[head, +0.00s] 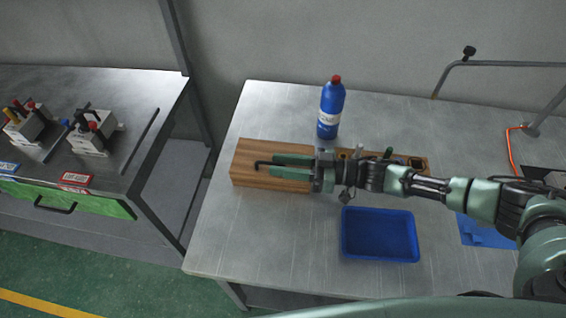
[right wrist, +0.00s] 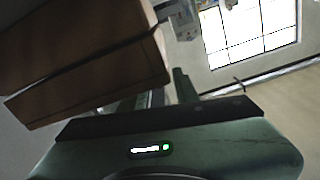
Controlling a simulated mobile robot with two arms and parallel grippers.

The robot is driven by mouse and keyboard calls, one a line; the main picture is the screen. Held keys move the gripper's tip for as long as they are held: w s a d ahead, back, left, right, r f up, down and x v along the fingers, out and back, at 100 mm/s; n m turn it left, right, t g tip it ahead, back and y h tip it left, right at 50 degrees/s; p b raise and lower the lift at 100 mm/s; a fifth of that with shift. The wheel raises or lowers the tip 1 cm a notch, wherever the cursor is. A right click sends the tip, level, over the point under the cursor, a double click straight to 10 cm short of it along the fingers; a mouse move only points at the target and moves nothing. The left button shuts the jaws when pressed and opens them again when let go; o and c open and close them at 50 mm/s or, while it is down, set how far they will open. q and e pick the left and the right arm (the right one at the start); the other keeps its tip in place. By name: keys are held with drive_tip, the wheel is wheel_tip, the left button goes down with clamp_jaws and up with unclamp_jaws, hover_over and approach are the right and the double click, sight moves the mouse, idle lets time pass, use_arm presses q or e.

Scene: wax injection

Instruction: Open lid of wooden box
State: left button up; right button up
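The wooden box (head: 246,172) is a long brown block lying on the metal table, partly hidden by my right arm. Its right part (head: 425,168) shows dark openings or items. My right gripper (head: 276,165) is over the left part of the box, its two green fingers apart and pointing left. A thin black hooked bar (head: 261,163) shows between and beyond the fingertips; I cannot tell whether it belongs to the box. In the right wrist view a wooden body (right wrist: 95,75) with a dark seam fills the upper left, close to the fingers. My left gripper is out of view.
A blue bottle (head: 330,110) with a red cap stands behind the box. An empty-looking blue tray (head: 380,236) lies in front of it. A metal rail frame (head: 500,64) is at the right. The table (head: 240,235) is clear at front left. Another workbench (head: 130,85) stands left.

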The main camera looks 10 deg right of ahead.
clamp_jaws()
drive_tip(key=shift+f, duration=0.1)
idle(1.2)
